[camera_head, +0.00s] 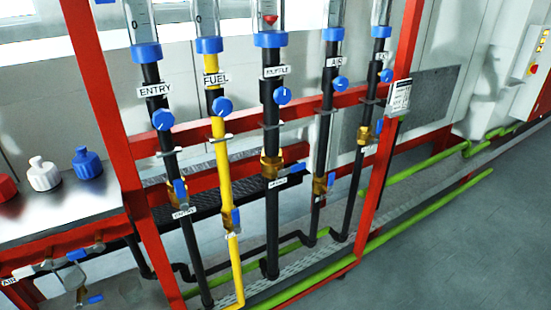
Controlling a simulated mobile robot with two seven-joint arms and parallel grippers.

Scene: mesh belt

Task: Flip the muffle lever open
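The muffle pipe (272,110) is the black middle pipe of the rack, with a white label reading roughly MUFFLE (275,72) near its top. A brass valve (268,166) sits low on this pipe. A round blue knob (283,95) is higher on the same pipe. Neither of my grippers is in view.
The entry pipe (159,105) and yellow fuel pipe (221,150) stand left of it, with similar blue levers; two black pipes stand right. A red frame (98,85) surrounds them. Green pipes (420,228) run low. Open grey floor (460,265) lies at right.

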